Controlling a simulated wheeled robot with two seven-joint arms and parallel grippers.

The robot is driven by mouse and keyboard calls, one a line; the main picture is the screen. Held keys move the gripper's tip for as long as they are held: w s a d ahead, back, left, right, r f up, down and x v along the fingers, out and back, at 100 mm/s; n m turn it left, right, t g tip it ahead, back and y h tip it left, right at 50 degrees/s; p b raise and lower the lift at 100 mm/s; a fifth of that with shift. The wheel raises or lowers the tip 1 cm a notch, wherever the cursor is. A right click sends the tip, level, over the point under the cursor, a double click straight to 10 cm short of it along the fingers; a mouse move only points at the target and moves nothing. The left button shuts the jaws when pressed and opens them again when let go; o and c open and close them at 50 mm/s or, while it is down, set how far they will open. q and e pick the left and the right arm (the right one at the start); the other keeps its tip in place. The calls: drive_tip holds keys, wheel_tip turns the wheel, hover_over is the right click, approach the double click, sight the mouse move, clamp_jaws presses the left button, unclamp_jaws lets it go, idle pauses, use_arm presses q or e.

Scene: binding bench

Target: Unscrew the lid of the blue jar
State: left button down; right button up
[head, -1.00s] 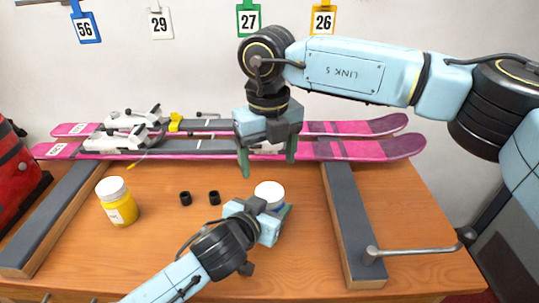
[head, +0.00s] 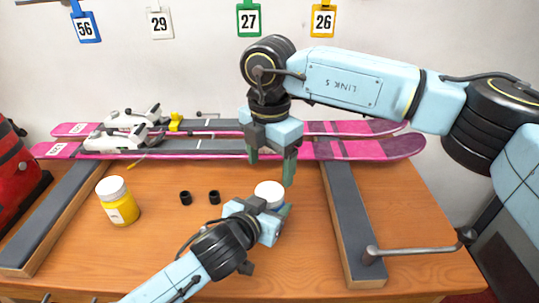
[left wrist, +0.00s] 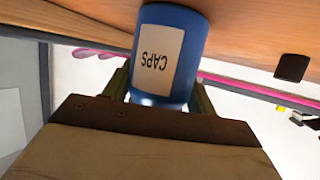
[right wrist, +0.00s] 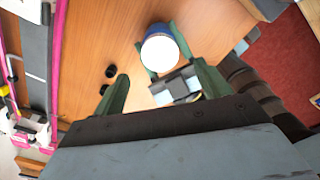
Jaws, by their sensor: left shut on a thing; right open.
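The blue jar (left wrist: 165,55) has a "CAPS" label and shows large in the left wrist view. Its white lid (head: 269,191) faces up in the head view, and the lid also shows in the right wrist view (right wrist: 161,52). My left gripper (head: 277,216) is shut on the jar's body, below the lid, as the jar stands on the bench. My right gripper (head: 271,178) is open and empty, fingers pointing down, above and just behind the lid. Its fingers do not touch the lid. The jar's body is mostly hidden in the head view.
A yellow jar (head: 119,203) with a white lid stands at the left. Two small black caps (head: 200,198) lie between it and the blue jar. Pink skis (head: 365,147) lie across the back. A dark-topped rail (head: 349,220) with a metal handle is at the right. A red bag (head: 18,170) sits far left.

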sight(269, 191)
wheel_tip(269, 191, down, 7)
drive_tip(key=shift+r, duration=0.2)
drive_tip(key=c, duration=1)
drive_tip(key=n, duration=0.3)
drive_tip(key=shift+n, duration=0.3)
drive_tip(key=n, duration=0.3)
drive_tip(key=shift+n, duration=0.4)
drive_tip(key=n, duration=0.6)
drive_tip(key=shift+c, duration=0.2)
drive_tip(key=o, duration=1.1)
